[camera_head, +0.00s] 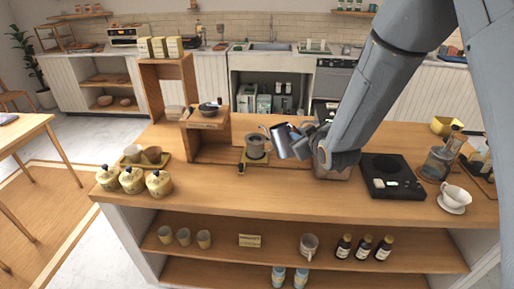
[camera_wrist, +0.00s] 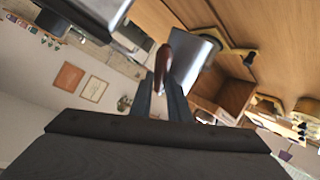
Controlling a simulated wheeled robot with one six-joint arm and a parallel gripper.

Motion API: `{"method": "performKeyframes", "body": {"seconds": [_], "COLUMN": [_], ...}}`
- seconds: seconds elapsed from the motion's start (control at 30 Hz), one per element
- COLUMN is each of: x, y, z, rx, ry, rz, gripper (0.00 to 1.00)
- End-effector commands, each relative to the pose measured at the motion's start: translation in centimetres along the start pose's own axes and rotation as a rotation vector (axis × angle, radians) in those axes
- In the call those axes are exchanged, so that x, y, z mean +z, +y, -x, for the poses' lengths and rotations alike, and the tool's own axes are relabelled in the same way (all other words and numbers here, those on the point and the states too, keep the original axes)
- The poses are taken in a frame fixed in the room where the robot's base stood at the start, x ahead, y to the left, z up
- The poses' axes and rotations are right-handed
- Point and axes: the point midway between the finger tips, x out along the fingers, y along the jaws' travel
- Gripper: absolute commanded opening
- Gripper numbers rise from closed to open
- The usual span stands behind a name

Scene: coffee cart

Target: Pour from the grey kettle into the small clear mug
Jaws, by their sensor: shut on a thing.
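My gripper (camera_head: 312,143) is shut on the brown handle (camera_wrist: 162,66) of the grey kettle (camera_head: 285,141), held above the counter. The kettle is tilted in the head view. Its grey metal body (camera_wrist: 190,62) shows beyond my fingers in the wrist view. A small greyish, see-through mug (camera_head: 255,146) stands on a yellow-rimmed tray just left of the kettle. The kettle and mug are close together, with the kettle's lip near the mug's right side. I cannot tell whether liquid is flowing or what is in the mug.
A wooden stand (camera_head: 206,122) is left of the mug. A black hot plate (camera_head: 391,176) and a white cup on a saucer (camera_head: 454,197) are to the right. Yellow lidded jars (camera_head: 159,183) stand at the left. Bare counter (camera_head: 240,195) lies in front.

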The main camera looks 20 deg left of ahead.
Motion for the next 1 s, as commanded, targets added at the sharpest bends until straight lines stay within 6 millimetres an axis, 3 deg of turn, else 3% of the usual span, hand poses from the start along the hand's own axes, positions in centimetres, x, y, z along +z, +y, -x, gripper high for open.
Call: {"method": "performKeyframes", "body": {"seconds": [1.0], "x": [-1.07], "y": [0.31], "z": [0.11], "rx": [-0.008], "ry": [-0.042], "rz": [0.027], "gripper": [0.0]}}
